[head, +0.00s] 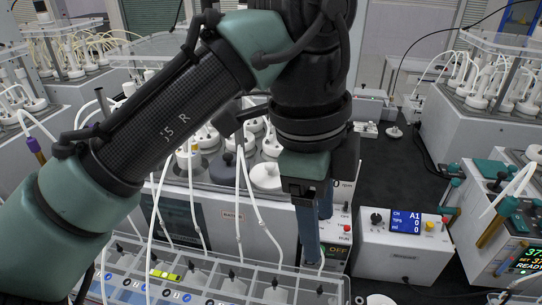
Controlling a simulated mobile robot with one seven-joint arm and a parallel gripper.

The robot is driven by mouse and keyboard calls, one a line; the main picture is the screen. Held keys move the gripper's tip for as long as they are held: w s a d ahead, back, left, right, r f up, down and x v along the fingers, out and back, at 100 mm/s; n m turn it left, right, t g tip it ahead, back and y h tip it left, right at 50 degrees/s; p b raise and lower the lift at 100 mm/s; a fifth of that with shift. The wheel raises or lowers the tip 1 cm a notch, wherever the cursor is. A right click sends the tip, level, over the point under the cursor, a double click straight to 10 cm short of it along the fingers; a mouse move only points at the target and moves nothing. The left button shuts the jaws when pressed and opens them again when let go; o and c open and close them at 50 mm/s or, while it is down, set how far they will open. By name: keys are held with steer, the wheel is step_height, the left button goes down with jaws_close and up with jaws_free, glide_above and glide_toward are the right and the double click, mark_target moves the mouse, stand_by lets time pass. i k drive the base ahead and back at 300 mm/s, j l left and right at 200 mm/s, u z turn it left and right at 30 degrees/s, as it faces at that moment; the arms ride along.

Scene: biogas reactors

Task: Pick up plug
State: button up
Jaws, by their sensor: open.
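My gripper (316,240) points down in the middle of the head view, with two blue-grey fingers. It is open, and I see nothing held between the fingers. Its fingers hang in front of the reactor unit's front panel, above the right part of a clear compartment tray (215,262). I cannot tell for certain which item is the plug. Small grey cone-shaped pieces (233,281) sit in the tray's compartments. A white round cap (265,177) and a dark grey cap (222,167) sit on the reactor unit. My arm hides part of the unit.
A control box with a blue display (405,221) stands right of the gripper on the black bench (385,165). Thin white tubes (250,205) hang in front of the reactor unit. A device with green knobs (492,215) stands at far right. The bench behind the control box is mostly clear.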

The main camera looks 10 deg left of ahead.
mark_target(265, 175)
steer(key=i+j, duration=0.3)
steer(key=i, duration=0.15)
steer(key=i+j, duration=0.3)
steer(key=i, duration=0.15)
